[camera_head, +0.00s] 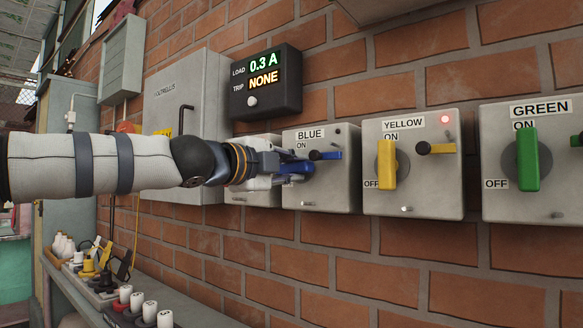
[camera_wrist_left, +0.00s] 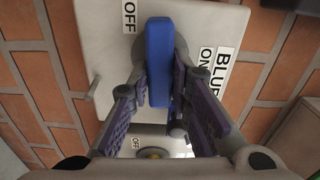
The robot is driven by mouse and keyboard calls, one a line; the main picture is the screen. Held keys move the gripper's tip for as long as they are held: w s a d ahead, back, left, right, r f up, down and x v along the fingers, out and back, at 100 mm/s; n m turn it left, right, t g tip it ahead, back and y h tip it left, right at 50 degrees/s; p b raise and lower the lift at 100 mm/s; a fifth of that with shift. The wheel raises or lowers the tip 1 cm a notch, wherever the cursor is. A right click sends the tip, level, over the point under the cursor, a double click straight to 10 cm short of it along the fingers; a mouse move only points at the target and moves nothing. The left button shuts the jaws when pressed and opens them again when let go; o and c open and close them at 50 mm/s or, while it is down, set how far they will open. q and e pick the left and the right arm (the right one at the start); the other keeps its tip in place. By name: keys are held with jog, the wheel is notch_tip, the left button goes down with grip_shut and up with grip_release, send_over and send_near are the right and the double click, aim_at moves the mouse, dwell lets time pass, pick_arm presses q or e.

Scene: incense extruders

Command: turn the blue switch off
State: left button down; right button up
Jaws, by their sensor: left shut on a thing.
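The blue switch box (camera_head: 322,192), labelled BLUE and ON, is on the brick wall at mid-picture in the head view. Its blue handle (camera_wrist_left: 158,60) stands between the fingers of my left gripper (camera_wrist_left: 160,95) in the left wrist view. My left gripper (camera_head: 293,168) is shut on this handle and partly hides it in the head view. The handle lies about level, its far end close to the OFF label (camera_wrist_left: 129,14) and turned away from the ON label (camera_wrist_left: 207,60). A small blue tab (camera_head: 326,155) sticks out at the box's upper right. My right gripper is not in view.
Yellow (camera_head: 387,165) and green (camera_head: 528,160) switch handles stand upright to the right. A red lamp (camera_head: 445,119) glows on the yellow box. A black display (camera_head: 265,82) above reads 0.3 A and NONE. A shelf (camera_head: 190,300) with several pegs runs below.

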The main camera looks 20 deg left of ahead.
pick_arm(q)
jog(key=shift+m, duration=0.5)
jog(key=c, duration=1.5)
grip_release()
jog(key=shift+s, duration=0.1)
jog(key=v, duration=1.2)
